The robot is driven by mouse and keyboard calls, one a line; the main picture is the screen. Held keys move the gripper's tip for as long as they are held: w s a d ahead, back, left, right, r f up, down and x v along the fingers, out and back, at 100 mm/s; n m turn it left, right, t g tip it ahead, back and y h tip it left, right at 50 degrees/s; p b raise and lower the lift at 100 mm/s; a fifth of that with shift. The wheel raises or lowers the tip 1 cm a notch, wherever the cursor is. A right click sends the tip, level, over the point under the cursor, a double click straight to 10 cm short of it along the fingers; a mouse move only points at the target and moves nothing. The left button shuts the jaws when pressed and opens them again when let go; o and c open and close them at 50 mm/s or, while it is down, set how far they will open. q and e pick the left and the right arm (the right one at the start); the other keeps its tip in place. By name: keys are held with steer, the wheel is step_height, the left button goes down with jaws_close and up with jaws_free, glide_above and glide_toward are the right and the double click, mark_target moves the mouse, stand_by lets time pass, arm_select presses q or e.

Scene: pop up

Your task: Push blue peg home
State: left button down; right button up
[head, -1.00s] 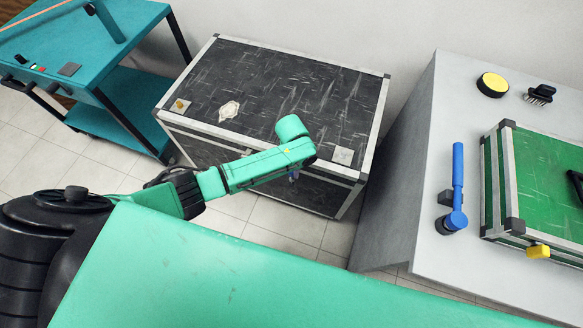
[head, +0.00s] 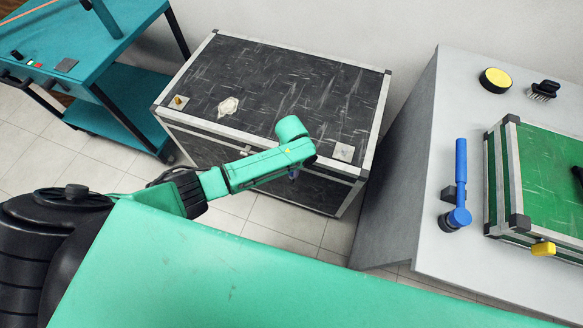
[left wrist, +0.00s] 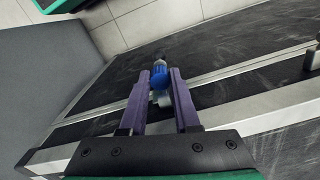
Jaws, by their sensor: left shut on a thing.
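The blue peg (left wrist: 158,78) shows in the left wrist view between the two purple fingers of my left gripper (left wrist: 159,73), which is shut on it near the fingertips. A grey metal piece shows just beside the peg, against the dark case. In the head view the large black case (head: 290,85) with metal edges has its lid down. My left gripper (head: 293,175) is at the case's front side, right of the middle. My arm's end hides most of it, and only a bit of blue shows. How deep the peg sits is hidden. My right gripper is not in view.
A grey table (head: 400,200) on the right bears a green case (head: 545,170), a blue-handled tool (head: 460,185), a yellow round tin (head: 495,80) and a black brush (head: 543,90). A teal cart (head: 90,55) stands at the left. Tiled floor is clear between.

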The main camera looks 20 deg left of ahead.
arm_select(q)
steer(key=shift+f+b, duration=0.6)
steer(key=shift+f, duration=0.4)
steer(key=c, duration=0.6)
jaws_free()
steer(key=shift+o, duration=0.2)
step_height(320, 180, up, 14)
steer(key=p, duration=0.3)
steer(key=shift+r+p, duration=0.25)
steer(key=shift+p, duration=0.1)
